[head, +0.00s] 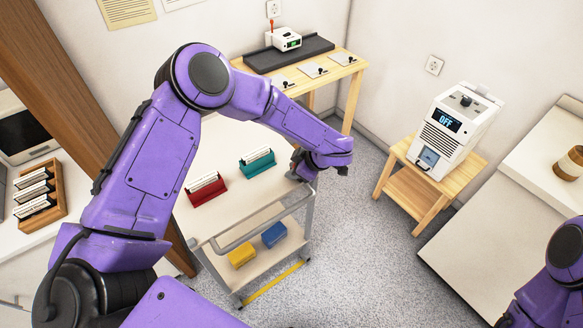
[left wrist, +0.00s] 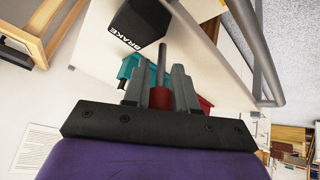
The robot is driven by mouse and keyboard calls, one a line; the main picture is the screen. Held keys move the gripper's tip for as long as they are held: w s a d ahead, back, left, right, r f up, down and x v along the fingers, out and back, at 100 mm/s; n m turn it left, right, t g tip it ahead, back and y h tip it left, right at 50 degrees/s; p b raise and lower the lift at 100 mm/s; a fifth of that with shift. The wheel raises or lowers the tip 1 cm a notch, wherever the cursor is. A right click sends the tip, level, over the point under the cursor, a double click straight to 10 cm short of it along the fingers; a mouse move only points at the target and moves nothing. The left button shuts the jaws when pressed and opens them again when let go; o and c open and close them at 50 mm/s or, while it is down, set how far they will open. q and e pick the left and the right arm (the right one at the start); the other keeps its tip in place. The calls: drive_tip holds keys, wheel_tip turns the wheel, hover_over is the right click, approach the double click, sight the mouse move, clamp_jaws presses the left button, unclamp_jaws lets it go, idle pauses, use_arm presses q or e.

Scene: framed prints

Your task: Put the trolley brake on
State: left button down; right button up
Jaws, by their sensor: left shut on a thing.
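The trolley (head: 235,205) stands in the middle of the head view, with a pale top, a grey rail and a lower shelf. My left gripper (head: 300,166) is at the trolley top's far right corner; its fingers are mostly hidden there. In the left wrist view, the left gripper (left wrist: 158,78) is shut on the red grip (left wrist: 160,98) of a thin grey lever (left wrist: 163,55). The lever points toward a black block marked BRAKE (left wrist: 139,25) at the trolley's edge. My right gripper is not in view; only part of that arm shows at bottom right.
Red (head: 206,189) and teal (head: 257,163) card holders stand on the trolley top. Yellow (head: 242,256) and blue (head: 274,235) boxes are below. A wooden stand (head: 408,183) holds a white device marked OFF (head: 452,128). Grey floor between is clear.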

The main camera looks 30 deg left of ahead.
use_arm(q)
drive_tip(key=shift+s+d+y, duration=0.1)
drive_tip(key=shift+d+y, duration=0.1)
drive_tip(key=shift+y, duration=0.1)
idle(0.4)
drive_tip(key=c, duration=1)
unclamp_jaws()
drive_tip(key=shift+d, duration=0.1)
drive_tip(key=b+v, duration=0.1)
drive_tip(key=v, duration=0.9)
drive_tip(key=shift+s+d+r+b, duration=0.1)
drive_tip(key=shift+d+b, duration=0.15)
drive_tip(key=shift+b, duration=0.15)
